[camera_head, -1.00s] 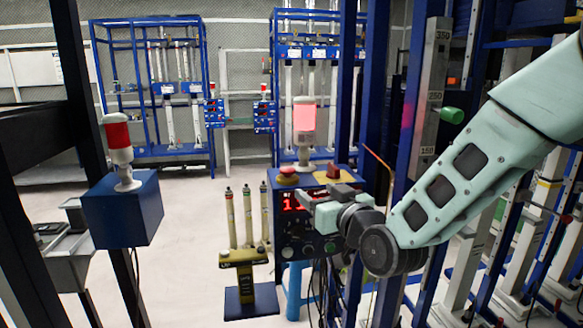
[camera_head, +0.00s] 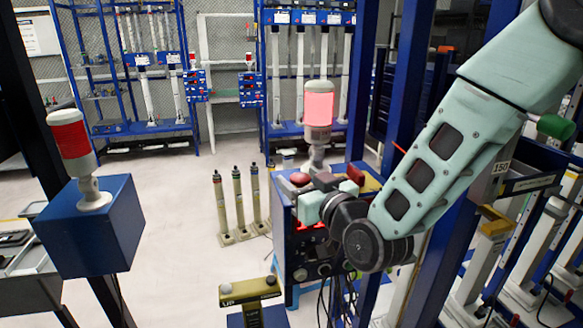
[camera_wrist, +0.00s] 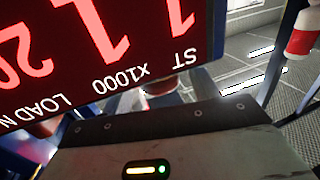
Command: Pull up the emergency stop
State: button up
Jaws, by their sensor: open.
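The emergency stop is a red mushroom knob (camera_head: 300,178) on top of the blue control box (camera_head: 282,232), beside the base of the lit red signal lamp (camera_head: 319,108). My gripper (camera_head: 311,197) is open and empty, just in front of the box's top edge and close to the knob. I cannot tell whether it touches anything. My gripper and wrist cover much of the box's front. In the wrist view, the box's red digital display (camera_wrist: 95,40) appears upside down and very near. A blurred reddish part shows below the display, partly hidden.
A second blue box (camera_head: 92,225) with an unlit red lamp (camera_head: 71,138) stands at the left. A yellow-topped pedestal (camera_head: 250,291) is low in front of the control box. Several grey posts (camera_head: 238,203) stand behind. Blue frame uprights crowd the right. Floor at centre left is clear.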

jog(key=shift+w+a, duration=0.15)
jog(key=shift+w, duration=0.1)
jog(key=shift+c, duration=0.2)
grip_shut()
jog(key=shift+r+b, duration=0.35)
jog(key=shift+r, duration=0.45)
jog(key=shift+o, duration=0.2)
grip_release()
jog(key=shift+f, duration=0.1)
